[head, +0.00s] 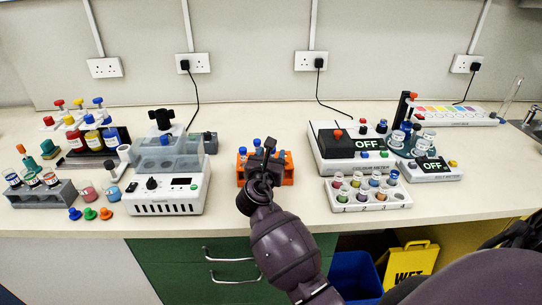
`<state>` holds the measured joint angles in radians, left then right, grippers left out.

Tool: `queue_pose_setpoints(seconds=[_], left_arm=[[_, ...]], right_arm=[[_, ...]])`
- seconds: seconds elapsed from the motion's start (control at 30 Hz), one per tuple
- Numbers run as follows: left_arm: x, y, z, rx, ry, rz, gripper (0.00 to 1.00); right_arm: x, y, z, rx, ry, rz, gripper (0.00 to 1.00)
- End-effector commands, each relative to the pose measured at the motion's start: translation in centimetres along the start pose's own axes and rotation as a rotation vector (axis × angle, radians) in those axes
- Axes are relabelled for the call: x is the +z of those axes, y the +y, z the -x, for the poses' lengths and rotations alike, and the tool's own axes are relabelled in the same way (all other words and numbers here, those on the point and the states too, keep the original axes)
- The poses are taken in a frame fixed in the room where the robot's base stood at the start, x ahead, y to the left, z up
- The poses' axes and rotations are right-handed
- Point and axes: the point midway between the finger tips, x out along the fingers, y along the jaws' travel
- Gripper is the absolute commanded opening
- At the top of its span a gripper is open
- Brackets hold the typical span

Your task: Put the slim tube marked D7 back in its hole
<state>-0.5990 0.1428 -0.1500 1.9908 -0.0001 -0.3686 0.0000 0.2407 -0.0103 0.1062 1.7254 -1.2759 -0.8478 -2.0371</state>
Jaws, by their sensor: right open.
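An orange rack (289,179) stands on the bench near the middle, holding a few slim tubes with blue caps (257,142). My right gripper (264,150) is over the middle of this rack and hides part of it. It is open; I cannot tell whether a tube stands between its fingers. No D7 mark is readable at this size, and I cannot make out which hole is empty. My left gripper is not in view.
A white device with a clear cover (166,192) stands left of the rack. A white colour meter (322,150) and a white holder of small vials (341,205) stand to the right. Bare bench lies in front of the rack.

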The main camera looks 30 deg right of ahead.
Motion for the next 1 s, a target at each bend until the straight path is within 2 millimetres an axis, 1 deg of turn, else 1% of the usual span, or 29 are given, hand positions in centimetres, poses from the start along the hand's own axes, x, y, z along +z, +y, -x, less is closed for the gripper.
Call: queue_pose_setpoints(seconds=[0.17, 0.4, 0.6, 0.8, 1.0], left_arm=[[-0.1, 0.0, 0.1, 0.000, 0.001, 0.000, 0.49], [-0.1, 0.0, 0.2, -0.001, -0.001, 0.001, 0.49], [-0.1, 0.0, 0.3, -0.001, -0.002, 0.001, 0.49], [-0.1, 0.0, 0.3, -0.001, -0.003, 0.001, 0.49], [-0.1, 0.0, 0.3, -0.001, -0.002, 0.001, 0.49]], right_arm=[[0.0, 0.0, 1.9, 0.001, 0.001, 0.000, 0.51], [-0.1, 0.0, 6.4, 0.001, 0.002, -0.001, 0.51], [-0.1, 0.0, 9.3, 0.000, 0.003, 0.000, 0.51], [0.0, 0.0, 10.5, 0.000, 0.000, 0.000, 0.51], [0.0, 0.0, 10.7, 0.000, 0.000, 0.000, 0.51]])
